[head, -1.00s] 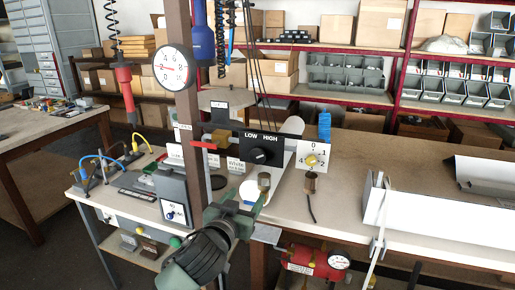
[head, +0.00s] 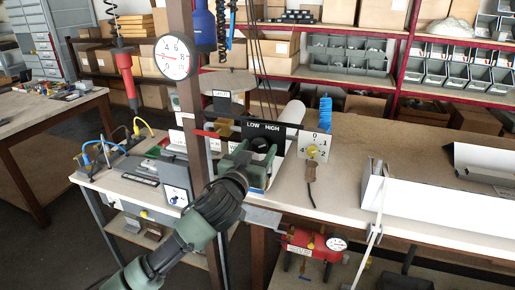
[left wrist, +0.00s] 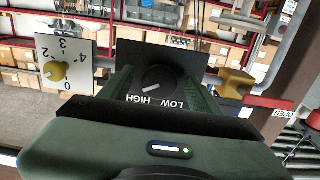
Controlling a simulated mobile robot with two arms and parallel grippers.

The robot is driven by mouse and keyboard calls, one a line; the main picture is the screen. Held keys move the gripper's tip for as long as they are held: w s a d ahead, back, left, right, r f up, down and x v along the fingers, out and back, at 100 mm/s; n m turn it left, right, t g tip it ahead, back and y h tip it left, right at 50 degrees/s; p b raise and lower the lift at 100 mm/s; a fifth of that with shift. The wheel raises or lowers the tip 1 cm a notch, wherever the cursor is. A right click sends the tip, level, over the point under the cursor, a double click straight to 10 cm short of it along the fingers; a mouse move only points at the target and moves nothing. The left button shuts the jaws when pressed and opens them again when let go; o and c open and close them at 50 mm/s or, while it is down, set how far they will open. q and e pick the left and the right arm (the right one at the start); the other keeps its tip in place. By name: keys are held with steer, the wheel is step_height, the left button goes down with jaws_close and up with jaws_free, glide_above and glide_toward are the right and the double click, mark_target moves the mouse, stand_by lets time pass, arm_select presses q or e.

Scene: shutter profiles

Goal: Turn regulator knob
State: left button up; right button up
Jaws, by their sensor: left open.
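A black panel marked LOW and HIGH (head: 282,133) carries a round black knob (head: 260,144). In the left wrist view, upside down, the knob (left wrist: 160,79) shows a white pointer line and lies between the fingers of my left gripper (left wrist: 162,92). In the head view my left gripper (head: 254,160) is open, its green fingers up at the panel, one on each side of the knob. I cannot tell whether they touch it. A white numbered plate (head: 324,145) with a yellow knob (head: 312,151) is right of the panel. My right gripper is not in view.
A brown post (head: 187,110) with a round gauge (head: 174,57) stands left of the panel. A red bar (head: 207,134) sticks out beside it. A red tank (head: 303,242) with a gauge is below the bench. Bare bench top (head: 365,140) lies to the right.

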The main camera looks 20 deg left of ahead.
arm_select(q)
steer(key=c, duration=1.3)
steer(key=shift+c, duration=0.2)
steer(key=m+p, duration=0.1)
steer(key=m, duration=0.1)
steer(key=shift+r+m, duration=0.1)
steer(key=shift+m, duration=0.3)
steer(key=m+p, duration=0.3)
steer(key=m, duration=0.3)
steer(key=shift+a, duration=0.1)
steer(key=m+p, duration=0.2)
steer(key=m, duration=0.3)
steer(key=shift+r+m+p, duration=0.1)
steer(key=shift+m+p, duration=0.2)
steer(key=shift+m, duration=0.1)
steer(key=shift+m+p, duration=0.7)
steer(key=shift+m, duration=0.9)
